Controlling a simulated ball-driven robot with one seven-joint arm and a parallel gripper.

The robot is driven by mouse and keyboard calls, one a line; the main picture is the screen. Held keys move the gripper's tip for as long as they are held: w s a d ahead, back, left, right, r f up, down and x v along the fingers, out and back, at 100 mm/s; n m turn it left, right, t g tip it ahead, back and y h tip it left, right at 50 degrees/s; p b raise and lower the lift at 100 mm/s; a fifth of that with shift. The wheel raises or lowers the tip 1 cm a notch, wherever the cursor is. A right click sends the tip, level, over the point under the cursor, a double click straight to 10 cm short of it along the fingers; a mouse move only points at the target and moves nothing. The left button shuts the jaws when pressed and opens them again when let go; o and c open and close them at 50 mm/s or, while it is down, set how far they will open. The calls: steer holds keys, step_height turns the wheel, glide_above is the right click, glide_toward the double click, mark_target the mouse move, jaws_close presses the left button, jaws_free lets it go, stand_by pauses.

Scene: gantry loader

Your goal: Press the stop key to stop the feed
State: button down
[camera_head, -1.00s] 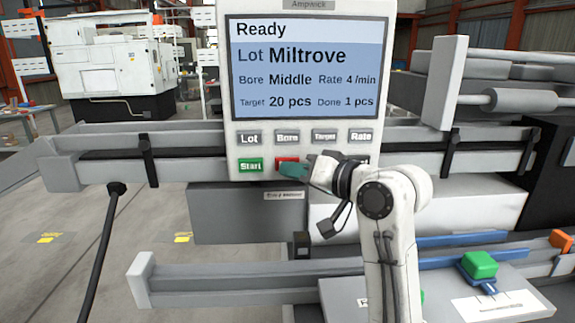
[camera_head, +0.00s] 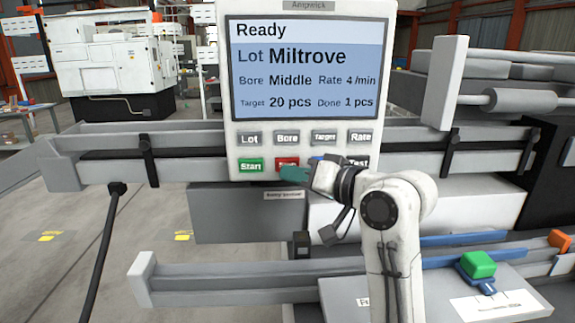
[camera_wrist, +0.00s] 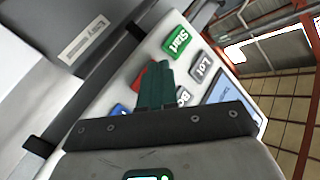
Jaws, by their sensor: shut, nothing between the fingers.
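The control panel (camera_head: 236,100) carries a screen reading "Ready", Lot Miltrove, Bore Middle, Rate 4 /min, Target 20 pcs, Done 1 pcs. The red stop key (camera_head: 287,161) is in the lower key row, right of the green Start key (camera_head: 250,166). My gripper (camera_head: 283,174) is shut and empty, with its green fingertips just below and over the lower part of the red key. In the wrist view the fingers (camera_wrist: 157,68) point at the panel and cover most of the red key (camera_wrist: 138,80). I cannot tell whether the tips touch it.
Above are the Lot, Bore, Target and Rate keys (camera_head: 361,137). A blue key (camera_head: 318,159) and the Test key (camera_head: 358,163) lie right of the red one, partly behind my arm. Grey rails (camera_head: 100,172) run behind the panel. A green block (camera_head: 478,264) sits lower right.

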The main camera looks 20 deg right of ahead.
steer(key=shift+s+a+p, duration=0.25)
steer(key=shift+s, duration=0.55)
steer(key=shift+s+a+p, duration=0.25)
steer(key=shift+s+a, duration=0.05)
steer(key=shift+s, duration=0.5)
steer(key=shift+s+a+p, duration=0.25)
steer(key=shift+s, duration=0.55)
